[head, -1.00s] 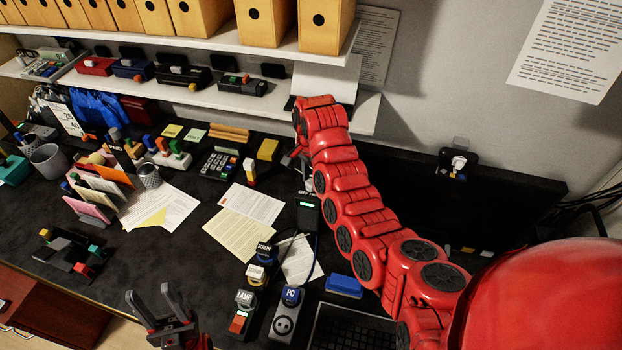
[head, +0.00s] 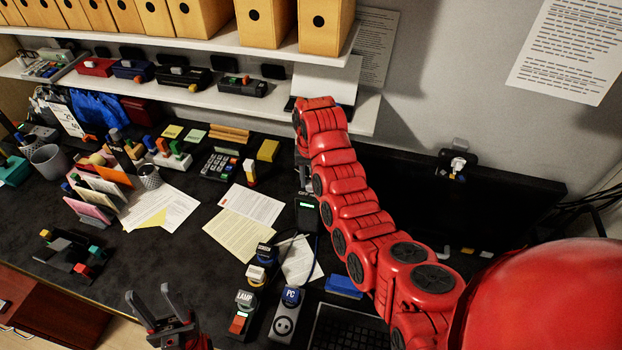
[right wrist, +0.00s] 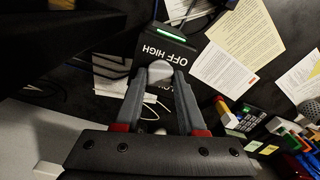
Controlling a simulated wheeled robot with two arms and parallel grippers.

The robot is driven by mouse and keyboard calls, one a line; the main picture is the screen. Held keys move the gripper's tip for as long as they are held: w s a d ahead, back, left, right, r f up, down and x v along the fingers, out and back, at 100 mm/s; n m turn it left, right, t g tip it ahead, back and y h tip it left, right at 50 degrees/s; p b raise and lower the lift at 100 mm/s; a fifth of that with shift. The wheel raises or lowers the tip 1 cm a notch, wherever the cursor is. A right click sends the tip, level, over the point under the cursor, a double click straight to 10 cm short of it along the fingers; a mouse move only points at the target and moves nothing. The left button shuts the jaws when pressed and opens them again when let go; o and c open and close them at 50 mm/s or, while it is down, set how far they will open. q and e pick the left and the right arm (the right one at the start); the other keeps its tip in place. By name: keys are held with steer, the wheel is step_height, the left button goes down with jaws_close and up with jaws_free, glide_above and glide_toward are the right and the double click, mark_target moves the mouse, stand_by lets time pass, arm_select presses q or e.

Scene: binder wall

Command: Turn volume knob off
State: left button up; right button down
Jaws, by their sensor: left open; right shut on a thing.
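The volume knob (right wrist: 158,70) is a pale rounded piece on a black box (right wrist: 180,46) with white lettering "OFF", "HIGH" and a partly covered "LOW", and a lit green strip. My right gripper (right wrist: 159,76) is shut on the knob, one grey finger on each side. The fingers cover part of the lettering, and I cannot tell the knob's setting. In the head view the black box (head: 308,214) shows just below the end of my right arm, which hides the knob. My left gripper (head: 152,300) is open and empty at the bottom left.
Loose papers (head: 240,222) lie left of the box. Plugs labelled LAMP (head: 245,299) and PC (head: 291,295), a blue block (head: 344,286) and a keyboard (head: 350,330) stand nearer. A shelf (head: 210,92) overhangs the desk behind. A dark monitor (head: 500,195) stands right of my arm.

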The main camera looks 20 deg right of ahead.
mark_target(311, 183)
steer(key=shift+n, duration=2.2)
steer(key=shift+c, duration=2.4)
jaws_free()
step_height(311, 183, up, 7)
steer(key=p, duration=0.4)
steer(key=shift+d+f+p, duration=0.1)
steer(key=shift+f+p, duration=0.05)
steer(key=shift+p, duration=0.25)
step_height(311, 183, up, 11)
steer(key=shift+f+b, duration=0.15)
steer(key=shift+b, duration=0.15)
